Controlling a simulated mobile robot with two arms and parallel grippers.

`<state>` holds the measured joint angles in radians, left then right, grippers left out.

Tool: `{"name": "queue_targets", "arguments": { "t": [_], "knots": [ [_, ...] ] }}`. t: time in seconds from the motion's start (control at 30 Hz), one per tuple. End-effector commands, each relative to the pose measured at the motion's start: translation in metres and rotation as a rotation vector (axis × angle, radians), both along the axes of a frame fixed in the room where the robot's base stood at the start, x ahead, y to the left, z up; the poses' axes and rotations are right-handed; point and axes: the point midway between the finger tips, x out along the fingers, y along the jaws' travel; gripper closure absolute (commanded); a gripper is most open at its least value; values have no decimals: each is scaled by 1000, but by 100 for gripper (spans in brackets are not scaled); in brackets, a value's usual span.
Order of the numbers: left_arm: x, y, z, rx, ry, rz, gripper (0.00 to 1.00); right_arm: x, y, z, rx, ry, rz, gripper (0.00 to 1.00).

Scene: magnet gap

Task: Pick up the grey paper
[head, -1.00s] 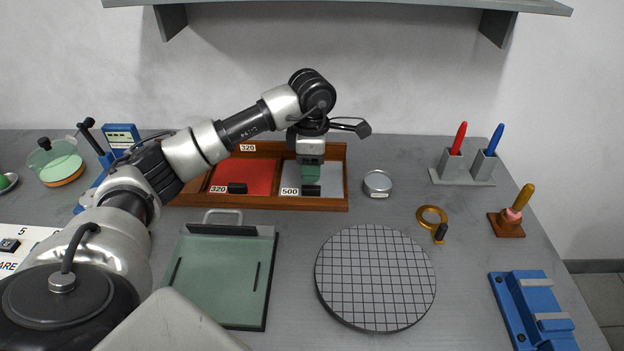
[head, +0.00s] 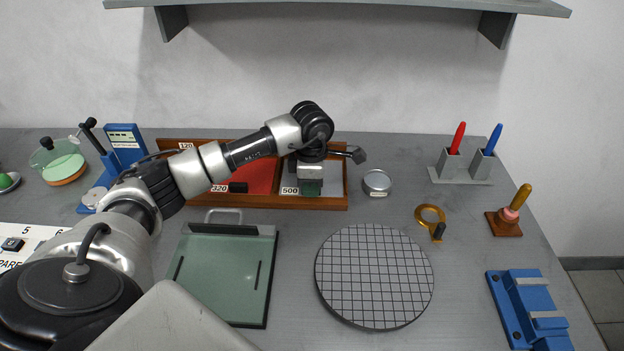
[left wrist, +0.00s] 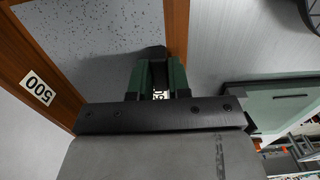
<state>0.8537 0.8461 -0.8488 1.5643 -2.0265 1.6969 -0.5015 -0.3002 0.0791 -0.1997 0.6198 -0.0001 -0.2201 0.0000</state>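The grey paper (head: 327,172) lies in the right compartment of a wooden tray (head: 260,202), marked 500. It shows speckled grey in the left wrist view (left wrist: 95,35). My left gripper (head: 310,188) is low over its front part and hides its black tab in the head view. In the left wrist view the green fingers (left wrist: 159,80) stand apart with a gap between them, and a black block (left wrist: 152,53), seemingly the tab, is at their tips. Whether the fingers touch it is unclear. My right gripper is not in view.
A red paper (head: 258,173) lies in the compartment to the left. A round tin (head: 377,182) stands close right of the tray. A green glass plate (head: 225,270) and a gridded disc (head: 374,275) lie in front. A shelf (head: 340,8) hangs above.

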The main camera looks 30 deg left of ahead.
Motion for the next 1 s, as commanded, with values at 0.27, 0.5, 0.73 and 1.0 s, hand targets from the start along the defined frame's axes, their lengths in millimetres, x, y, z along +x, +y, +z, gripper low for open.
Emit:
{"name": "queue_targets", "arguments": {
  "t": [0.27, 0.5, 0.73, 1.0],
  "knots": [
    [0, 0, 0, 0, 0, 0, 100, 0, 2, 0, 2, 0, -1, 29],
    [0, 0, 6, 1, -1, 1, 100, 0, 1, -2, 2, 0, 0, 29],
    [1, 0, 37, 1, -7, -1, 100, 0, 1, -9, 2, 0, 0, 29],
    [-1, -56, 73, -2, -5, -6, 100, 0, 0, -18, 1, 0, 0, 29]
  ]
}}
